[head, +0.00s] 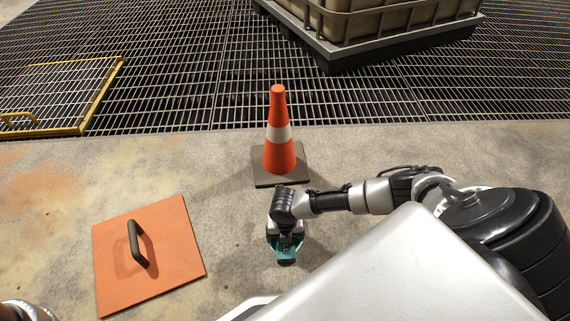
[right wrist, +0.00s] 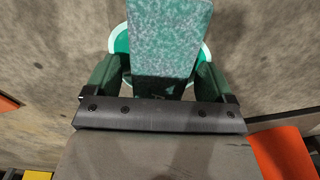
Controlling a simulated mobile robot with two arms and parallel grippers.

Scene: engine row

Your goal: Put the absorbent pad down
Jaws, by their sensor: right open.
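A mottled teal block, which looks like the absorbent pad (right wrist: 170,35), lies between the fingers of my right gripper (head: 286,240) in the right wrist view. The fingers are open on either side of it; I cannot tell if it touches them. A green disc with a white rim (right wrist: 122,42) shows partly behind the block, which hides most of it. In the head view the gripper points down at the concrete, just in front of the cone, with teal at its tips (head: 286,261). My left gripper is not in view.
An orange and white cone (head: 279,140) on a dark base stands just behind my right gripper. An orange square panel (head: 180,245) with a black handle lies at left. Beyond are floor grating (head: 180,85), a yellow-framed grate (head: 103,88) and a caged tank (head: 375,22).

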